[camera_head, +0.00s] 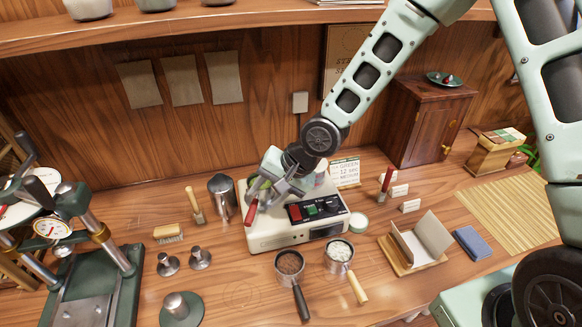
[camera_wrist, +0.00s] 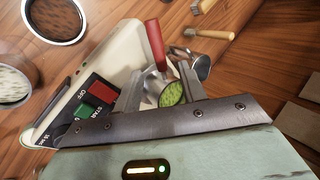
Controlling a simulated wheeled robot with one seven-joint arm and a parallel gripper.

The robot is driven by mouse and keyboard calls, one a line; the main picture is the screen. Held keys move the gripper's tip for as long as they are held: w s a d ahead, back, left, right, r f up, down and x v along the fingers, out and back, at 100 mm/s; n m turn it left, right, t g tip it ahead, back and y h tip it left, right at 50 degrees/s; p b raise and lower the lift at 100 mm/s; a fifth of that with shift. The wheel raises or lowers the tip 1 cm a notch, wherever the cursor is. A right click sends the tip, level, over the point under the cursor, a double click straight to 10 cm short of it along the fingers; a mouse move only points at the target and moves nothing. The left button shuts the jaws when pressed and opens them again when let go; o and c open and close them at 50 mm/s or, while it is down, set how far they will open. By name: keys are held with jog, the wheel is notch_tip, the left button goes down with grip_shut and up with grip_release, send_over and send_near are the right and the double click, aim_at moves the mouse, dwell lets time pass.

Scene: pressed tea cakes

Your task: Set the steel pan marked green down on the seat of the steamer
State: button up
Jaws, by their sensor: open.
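The cream steamer (camera_head: 283,238) stands mid-counter, with red and green buttons on its panel; it also shows in the wrist view (camera_wrist: 117,47). My gripper (camera_head: 266,194) is over its left part, jaws apart. In the wrist view a small steel pan (camera_wrist: 150,99) with green contents lies between the spread fingertips (camera_wrist: 160,88). A red handle (camera_wrist: 155,45), seemingly the pan's, points away from my gripper; it shows in the head view (camera_head: 250,213) at the steamer's left edge. The steamer's seat is hidden, so I cannot tell whether the pan rests fully on it.
A black-handled pan (camera_head: 290,263) and a tan-handled pan (camera_head: 339,250) stand in front of the steamer. A steel jug (camera_head: 222,196) and a brush (camera_head: 196,205) are to its left. A card (camera_head: 345,172) reading GREEN, 12 SEC stands behind it. A press (camera_head: 70,240) fills the far left.

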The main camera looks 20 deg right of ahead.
jog(key=p+v, duration=0.1)
jog(key=v, duration=0.9)
jog(key=shift+d+r, duration=0.2)
jog(key=shift+r, duration=0.15)
jog(key=s+r+n+g+h+b, duration=0.1)
jog(key=s+n+h+b, duration=0.3)
jog(key=s+n, duration=0.8)
jog(key=s+g+h, duration=0.1)
jog(key=s, duration=0.9)
jog(key=shift+d+n+g+h+b, duration=0.3)
jog(key=shift+d+g+b, duration=0.05)
jog(key=shift+d+g, duration=0.05)
